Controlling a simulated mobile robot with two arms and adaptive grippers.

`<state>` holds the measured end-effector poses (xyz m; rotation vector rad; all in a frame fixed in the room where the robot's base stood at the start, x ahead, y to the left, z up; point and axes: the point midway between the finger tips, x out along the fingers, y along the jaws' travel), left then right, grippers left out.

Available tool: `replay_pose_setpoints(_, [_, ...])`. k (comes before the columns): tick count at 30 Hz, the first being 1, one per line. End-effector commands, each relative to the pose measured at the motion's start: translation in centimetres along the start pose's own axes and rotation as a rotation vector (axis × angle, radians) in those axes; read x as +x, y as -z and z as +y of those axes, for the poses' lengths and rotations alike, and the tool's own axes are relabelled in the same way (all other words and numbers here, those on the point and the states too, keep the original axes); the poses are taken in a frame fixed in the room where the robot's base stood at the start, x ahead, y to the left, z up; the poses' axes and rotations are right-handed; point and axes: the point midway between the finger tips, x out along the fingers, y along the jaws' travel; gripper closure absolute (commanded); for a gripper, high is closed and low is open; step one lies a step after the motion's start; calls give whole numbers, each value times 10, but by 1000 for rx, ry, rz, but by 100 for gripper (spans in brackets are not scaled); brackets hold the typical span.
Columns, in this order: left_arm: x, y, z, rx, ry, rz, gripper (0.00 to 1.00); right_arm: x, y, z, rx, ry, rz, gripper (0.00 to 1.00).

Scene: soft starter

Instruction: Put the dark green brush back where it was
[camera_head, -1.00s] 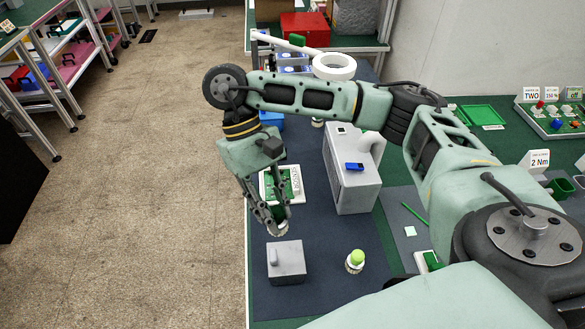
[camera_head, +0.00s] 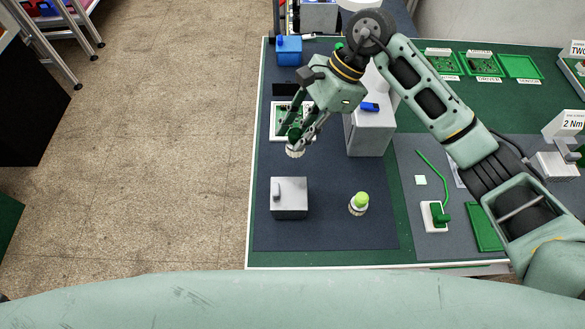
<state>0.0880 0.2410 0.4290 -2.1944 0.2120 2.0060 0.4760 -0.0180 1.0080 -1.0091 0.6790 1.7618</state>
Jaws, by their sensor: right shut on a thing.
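My right gripper (camera_head: 301,138) is shut on the dark green brush (camera_head: 294,150), a small round brush with a dark green top and pale bristles pointing down. It is held in front of the white tray with the green circuit board (camera_head: 279,122), which the gripper partly covers. I cannot tell how high the brush is above the blue-grey mat (camera_head: 325,235). A similar light green brush (camera_head: 359,202) stands upright on the mat, to the right of a grey block (camera_head: 289,199). My left gripper is out of view.
A tall light grey box (camera_head: 371,135) with a blue item on top stands right of the gripper. A blue container (camera_head: 288,50) is at the back left. Green trays (camera_head: 522,66) lie at the back right. The mat between the grey block and light green brush is clear.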

Motion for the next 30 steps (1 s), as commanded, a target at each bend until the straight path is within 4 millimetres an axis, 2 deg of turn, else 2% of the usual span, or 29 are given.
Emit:
replay_pose_setpoints(5, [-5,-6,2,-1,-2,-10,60,13,-1,-9,84,41,-1,100])
replay_pose_setpoints(12, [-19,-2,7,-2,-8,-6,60,49,20,-9,86,43,1,100])
replay_pose_setpoints(17, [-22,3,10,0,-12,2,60,62,28,-10,85,44,1,100])
replay_pose_setpoints(22, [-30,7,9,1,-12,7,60,83,40,-9,85,41,-1,100])
replay_pose_setpoints(30, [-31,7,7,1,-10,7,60,91,46,-10,81,46,2,100])
